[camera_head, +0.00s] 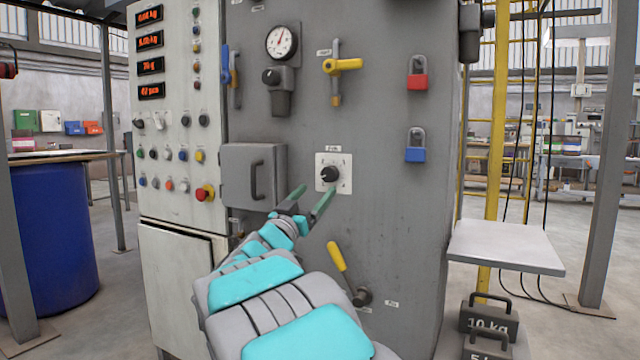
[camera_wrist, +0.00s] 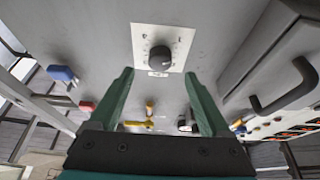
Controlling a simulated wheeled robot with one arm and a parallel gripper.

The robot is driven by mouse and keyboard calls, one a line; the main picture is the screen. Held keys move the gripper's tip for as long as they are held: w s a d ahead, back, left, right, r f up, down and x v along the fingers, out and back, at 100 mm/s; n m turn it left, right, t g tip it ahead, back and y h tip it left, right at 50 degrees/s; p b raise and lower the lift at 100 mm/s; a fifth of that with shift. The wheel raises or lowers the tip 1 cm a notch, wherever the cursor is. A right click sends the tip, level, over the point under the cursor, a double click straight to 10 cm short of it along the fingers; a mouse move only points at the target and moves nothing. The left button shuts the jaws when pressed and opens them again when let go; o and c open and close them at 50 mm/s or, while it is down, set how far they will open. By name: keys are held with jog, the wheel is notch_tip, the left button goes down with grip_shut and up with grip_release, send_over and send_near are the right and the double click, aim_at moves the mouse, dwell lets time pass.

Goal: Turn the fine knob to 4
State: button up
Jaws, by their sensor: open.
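The fine knob (camera_head: 329,174) is a round black knob on a white square plate (camera_head: 345,186) on the grey machine front. The plate's label and numbers are too small to read in the head view. The knob also shows in the wrist view (camera_wrist: 160,57), at the top middle on its plate. My gripper (camera_head: 312,191) is open and empty, just in front of and below the knob. In the wrist view its two green fingers (camera_wrist: 160,84) point toward the plate, one on each side below the knob, not visibly touching it.
A grey box with a handle (camera_head: 253,176) sticks out left of the plate. A yellow lever (camera_head: 337,257) is below it. A yellow valve handle (camera_head: 342,66) is above, and red (camera_head: 417,80) and blue (camera_head: 415,153) padlocks hang at right. The panel around the plate is bare.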

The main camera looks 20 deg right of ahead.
aim_at(327, 178)
jog(key=shift+x, duration=3.6)
grip_shut()
